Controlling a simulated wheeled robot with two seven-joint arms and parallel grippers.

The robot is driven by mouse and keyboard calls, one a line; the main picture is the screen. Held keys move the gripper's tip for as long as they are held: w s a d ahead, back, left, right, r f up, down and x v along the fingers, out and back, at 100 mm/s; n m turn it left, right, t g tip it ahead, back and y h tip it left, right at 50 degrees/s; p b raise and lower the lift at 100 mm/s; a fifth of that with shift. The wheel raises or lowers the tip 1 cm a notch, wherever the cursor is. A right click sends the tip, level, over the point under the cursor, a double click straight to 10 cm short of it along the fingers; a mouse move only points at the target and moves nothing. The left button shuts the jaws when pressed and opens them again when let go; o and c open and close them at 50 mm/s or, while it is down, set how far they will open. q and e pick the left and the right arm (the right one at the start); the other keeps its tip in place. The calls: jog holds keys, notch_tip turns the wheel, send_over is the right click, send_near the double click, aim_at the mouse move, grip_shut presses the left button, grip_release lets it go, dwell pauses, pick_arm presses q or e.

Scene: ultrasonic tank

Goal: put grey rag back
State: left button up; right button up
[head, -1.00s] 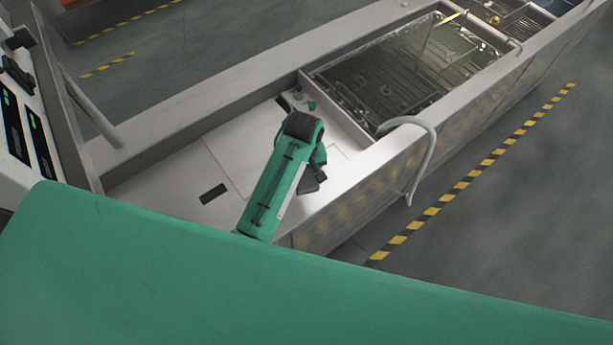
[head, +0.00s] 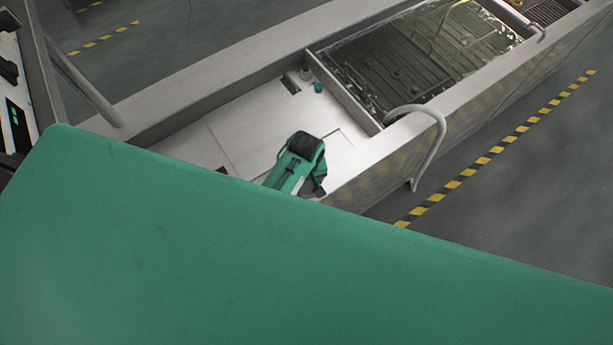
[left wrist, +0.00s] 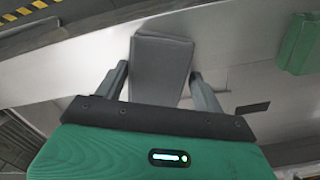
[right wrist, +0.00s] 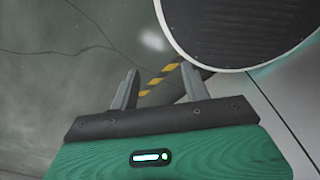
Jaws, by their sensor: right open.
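The grey rag (left wrist: 162,68) is a folded grey block between the fingers of my left gripper (left wrist: 160,72) in the left wrist view. Its far end reaches past the fingertips, and its near end is hidden behind the gripper body. My left gripper is shut on it, with the fingers wide apart at its sides, over the white deck. In the head view the left gripper (head: 318,187) is small and partly hidden, and I cannot make out the rag. My right gripper (right wrist: 160,72) is open and empty above the grey floor in the right wrist view.
The white deck (head: 235,135) lies beside a liquid-filled tank (head: 390,75), with a raised rim around them. A curved pipe (head: 438,125) rises at the tank's near side. A green object (left wrist: 297,45) stands at the right of the left wrist view. A round dark-topped thing (right wrist: 240,30) is near the right gripper.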

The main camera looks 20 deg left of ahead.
pick_arm(q)
jog(key=shift+o, duration=0.7)
jog(key=shift+w, duration=0.1)
jog(key=shift+r, duration=0.15)
notch_tip(320, 180, up, 12)
jog(key=b, duration=0.3)
jog(key=shift+b, duration=0.4)
pick_arm(e)
jog(key=f, duration=0.2)
jog(key=s+f, duration=0.1)
jog(key=shift+f, duration=0.4)
pick_arm(q)
jog(key=shift+f, duration=0.2)
